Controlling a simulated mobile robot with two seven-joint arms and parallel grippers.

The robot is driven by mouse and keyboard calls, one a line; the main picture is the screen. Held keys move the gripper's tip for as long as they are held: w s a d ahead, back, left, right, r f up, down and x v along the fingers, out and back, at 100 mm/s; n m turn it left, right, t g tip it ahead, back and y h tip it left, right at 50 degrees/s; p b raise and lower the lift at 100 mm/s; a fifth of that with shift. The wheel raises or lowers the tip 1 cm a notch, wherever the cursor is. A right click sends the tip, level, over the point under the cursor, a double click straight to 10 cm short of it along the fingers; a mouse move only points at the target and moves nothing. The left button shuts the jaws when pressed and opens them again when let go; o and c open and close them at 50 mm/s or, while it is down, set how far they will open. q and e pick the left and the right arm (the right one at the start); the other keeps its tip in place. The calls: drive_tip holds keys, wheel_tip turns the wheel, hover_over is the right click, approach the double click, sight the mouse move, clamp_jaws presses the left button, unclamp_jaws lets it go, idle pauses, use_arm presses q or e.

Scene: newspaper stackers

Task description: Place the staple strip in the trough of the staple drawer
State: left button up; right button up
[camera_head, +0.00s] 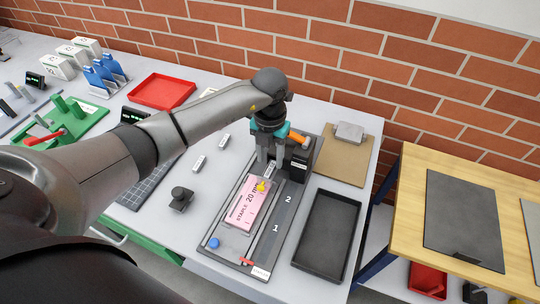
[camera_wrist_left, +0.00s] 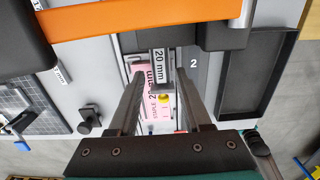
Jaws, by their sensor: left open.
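A small grey piece with a white "20 mm" label (camera_wrist_left: 159,62) lies between the spread fingers of my left gripper (camera_wrist_left: 161,75) in the left wrist view. I cannot tell whether it is the staple strip or part of the drawer. In the head view my open left gripper (camera_head: 270,158) points down over the far end of the grey stapling board (camera_head: 262,238), beside the black stapler body (camera_head: 300,165) with its orange handle (camera_head: 298,138). The fingers do not visibly grip anything. The drawer's trough cannot be made out. My right gripper is out of view.
A pink card (camera_head: 247,212) with a yellow knob lies on the board. Small white labelled pieces (camera_head: 199,163) and a black knob (camera_head: 181,198) stand to the left. A black tray (camera_head: 326,232) lies right. A red tray (camera_head: 162,92) lies at the back.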

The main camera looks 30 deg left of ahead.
sight(270, 169)
use_arm(q)
wheel_tip(270, 169, up, 13)
drive_tip(key=shift+f+b, duration=0.2)
drive_tip(key=shift+b, duration=0.1)
drive_tip(key=shift+c, duration=0.3)
idle(0.9)
